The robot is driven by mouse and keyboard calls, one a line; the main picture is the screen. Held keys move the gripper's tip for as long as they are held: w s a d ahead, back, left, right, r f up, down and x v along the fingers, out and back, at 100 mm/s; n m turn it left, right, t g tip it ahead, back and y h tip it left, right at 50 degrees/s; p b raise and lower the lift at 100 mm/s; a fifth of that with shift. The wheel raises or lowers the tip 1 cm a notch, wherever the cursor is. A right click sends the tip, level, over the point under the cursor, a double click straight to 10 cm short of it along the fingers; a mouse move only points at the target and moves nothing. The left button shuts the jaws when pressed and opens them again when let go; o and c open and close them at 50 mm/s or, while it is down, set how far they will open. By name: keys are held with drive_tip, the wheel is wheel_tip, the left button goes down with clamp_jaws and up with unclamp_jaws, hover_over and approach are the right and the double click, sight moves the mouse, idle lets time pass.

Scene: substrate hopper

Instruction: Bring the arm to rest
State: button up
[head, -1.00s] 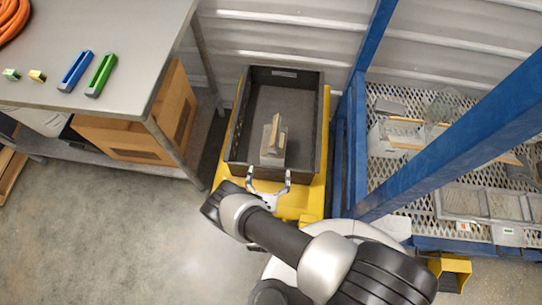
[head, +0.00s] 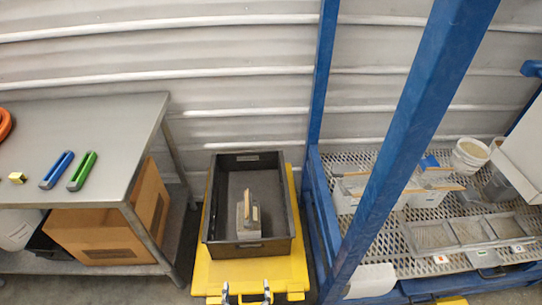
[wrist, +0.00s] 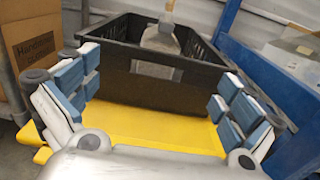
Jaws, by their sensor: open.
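My gripper (head: 246,294) shows at the bottom edge of the head view, in front of the black crate. Its two fingers are apart with nothing between them. The wrist view also shows my gripper (wrist: 155,115) open, with a finger at each side, over a yellow surface. The rest of my arm is out of the head view.
A black crate (head: 275,222) sits on a yellow base (head: 252,272). A grey scoop-like tool (head: 247,222) stands in it. A steel table (head: 105,125) is at left. A blue-framed rack (head: 325,110) with trays stands close at right.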

drive_tip(key=w+d+r+m+g+h, duration=0.1)
drive_tip(key=w+d+r+m+h, duration=0.1)
drive_tip(key=w+r+m+h, duration=0.45)
drive_tip(key=w+d+r+m+g+h, duration=0.1)
drive_tip(key=w+d+r+m+h, duration=0.2)
drive_tip(key=r, duration=0.7)
drive_tip(key=w+d+r+m+g+h, duration=0.1)
drive_tip(key=d+r+m+g+h, duration=0.25)
drive_tip(key=r, duration=0.45)
drive_tip(key=w+d+r+m+g+h, duration=0.2)
drive_tip(key=d+r+m+g, duration=0.3)
drive_tip(key=r, duration=0.2)
drive_tip(key=s+d+r+m+g+y, duration=0.5)
drive_tip(key=s+d+r+m+g, duration=0.45)
drive_tip(key=r, duration=0.45)
drive_tip(key=s+r+m+t+y, duration=0.3)
drive_tip(key=s+r+m+y, duration=0.1)
drive_tip(key=s, duration=0.3)
drive_tip(key=s+r+m+t+y, duration=0.3)
drive_tip(key=s+r+m+y, duration=0.1)
drive_tip(key=s, duration=0.4)
drive_tip(key=shift+s+a+m+t+y, duration=0.2)
drive_tip(key=shift+m+t+y, duration=0.2)
drive_tip(key=shift+m, duration=0.25)
